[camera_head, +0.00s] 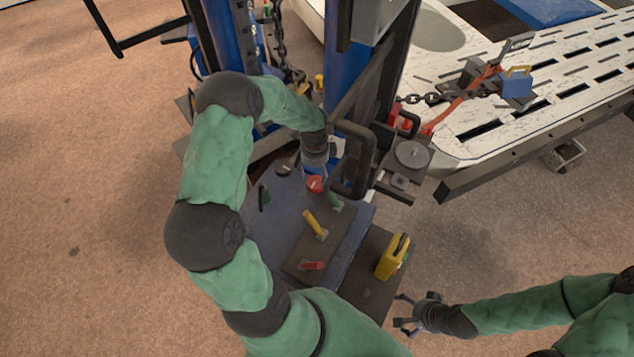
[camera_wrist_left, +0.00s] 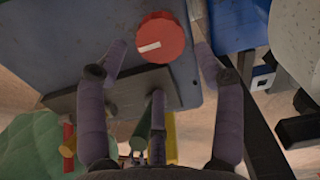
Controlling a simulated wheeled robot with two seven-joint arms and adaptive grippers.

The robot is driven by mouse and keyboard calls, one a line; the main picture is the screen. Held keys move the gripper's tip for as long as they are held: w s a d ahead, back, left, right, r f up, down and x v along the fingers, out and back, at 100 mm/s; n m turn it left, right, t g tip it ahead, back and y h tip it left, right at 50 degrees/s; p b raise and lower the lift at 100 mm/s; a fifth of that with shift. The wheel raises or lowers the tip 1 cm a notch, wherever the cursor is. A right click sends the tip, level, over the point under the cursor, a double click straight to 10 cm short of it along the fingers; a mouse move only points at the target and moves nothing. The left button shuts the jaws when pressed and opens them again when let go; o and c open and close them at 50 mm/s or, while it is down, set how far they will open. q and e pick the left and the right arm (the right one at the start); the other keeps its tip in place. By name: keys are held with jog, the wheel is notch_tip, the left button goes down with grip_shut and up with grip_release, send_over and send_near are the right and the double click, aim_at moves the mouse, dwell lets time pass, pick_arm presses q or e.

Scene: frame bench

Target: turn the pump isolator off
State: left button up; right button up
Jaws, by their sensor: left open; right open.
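A red round knob (camera_head: 315,184) with a white bar sits on the blue-grey panel (camera_head: 352,232); I take it as the pump isolator, as no label is readable. In the left wrist view the knob (camera_wrist_left: 160,38) faces me, its white bar nearly level and slightly higher at the right. My left gripper (camera_head: 313,172) is open at the knob; in the wrist view its purple fingers stand on either side, apart from the knob's rim. Whether they reach its depth I cannot tell. My right gripper (camera_head: 408,314) is open and empty, right of the panel, low in the head view.
A black knob (camera_head: 283,169), a green toggle (camera_head: 264,199), and green (camera_head: 335,201), yellow (camera_head: 315,223) and red (camera_head: 313,265) levers are close by. A black handle frame (camera_head: 353,160) rises beside my left gripper. Slotted white table (camera_head: 480,130) beyond.

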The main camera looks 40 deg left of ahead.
aim_at(315, 182)
pick_arm(q)
notch_tip(315, 182, down, 6)
jog(key=shift+f+b, duration=0.25)
jog(key=shift+b, duration=0.85)
jog(key=c, duration=0.9)
